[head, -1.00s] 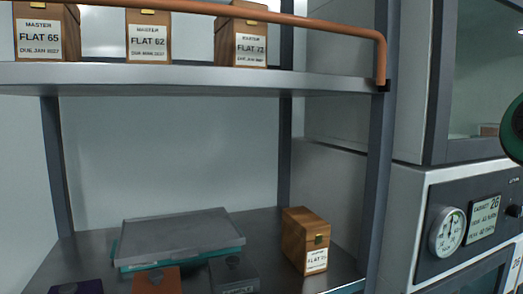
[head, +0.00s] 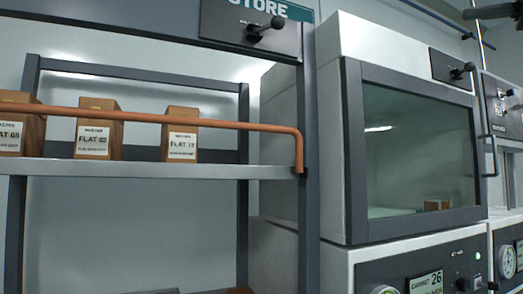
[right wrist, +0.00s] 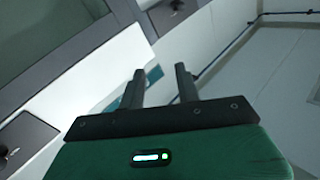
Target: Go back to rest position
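My right gripper (right wrist: 160,82) shows in the right wrist view, with its two dark fingers apart and nothing between them. It is raised in free air, with cabinet fronts and a pale wall behind it. I cannot make it out for sure in the head view. My left gripper is not in view.
A store rack stands at the left, with wooden boxes (head: 98,130) on its shelf (head: 230,172) behind a copper rail (head: 215,123). A glass-fronted cabinet (head: 352,150) stands to its right, with a small brown box (head: 438,205) behind the glass. A dark bar (head: 495,12) crosses the top right corner.

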